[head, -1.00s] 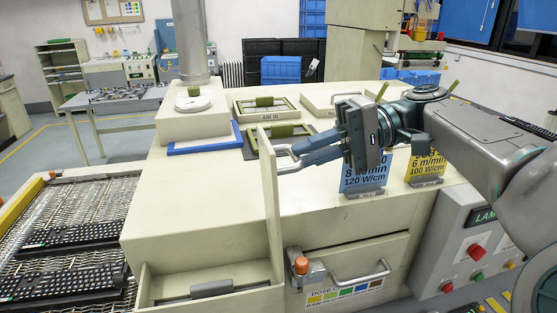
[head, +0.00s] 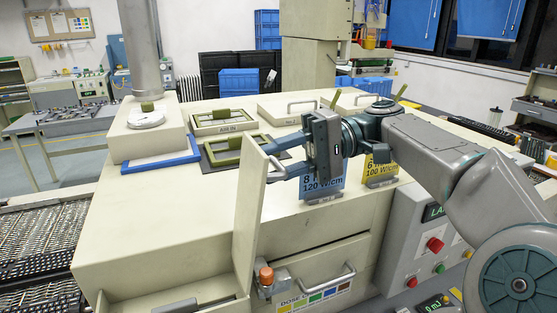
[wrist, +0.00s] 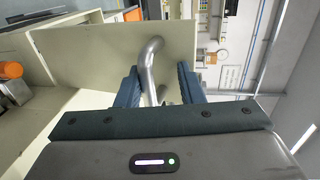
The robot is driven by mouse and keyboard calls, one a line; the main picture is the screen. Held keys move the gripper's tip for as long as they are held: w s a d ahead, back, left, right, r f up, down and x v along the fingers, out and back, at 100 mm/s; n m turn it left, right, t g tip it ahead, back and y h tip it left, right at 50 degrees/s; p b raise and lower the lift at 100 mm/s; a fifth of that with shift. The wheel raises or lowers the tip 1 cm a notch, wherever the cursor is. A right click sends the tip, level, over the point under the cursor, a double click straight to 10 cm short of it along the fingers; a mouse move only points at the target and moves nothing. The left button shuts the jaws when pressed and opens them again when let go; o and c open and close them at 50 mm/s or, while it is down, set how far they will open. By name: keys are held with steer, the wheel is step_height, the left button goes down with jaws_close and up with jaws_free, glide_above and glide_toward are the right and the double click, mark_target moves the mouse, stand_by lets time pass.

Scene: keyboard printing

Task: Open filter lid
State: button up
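The lid is a cream panel (head: 250,215) standing up on the front part of the machine, beside an open compartment (head: 165,304). It leans slightly right in the head view. Its underside or face fills the top of the wrist view (wrist: 110,55). A bent metal handle (head: 275,168) sits on its right face and also shows in the wrist view (wrist: 151,65). My gripper (head: 288,157) is at this handle, with its dark fingers apart on either side of the bar. In the wrist view a gap shows beside the right finger (wrist: 188,85); contact at the left finger is unclear.
An orange-topped metal latch (head: 265,275) stands just right of the lid's base. A blue sign (head: 323,182) and a yellow sign (head: 380,168) stand close to my wrist. Green-framed panels (head: 235,148) lie behind. A mesh conveyor (head: 40,245) is at left.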

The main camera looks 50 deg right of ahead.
steer(key=v, duration=1.4)
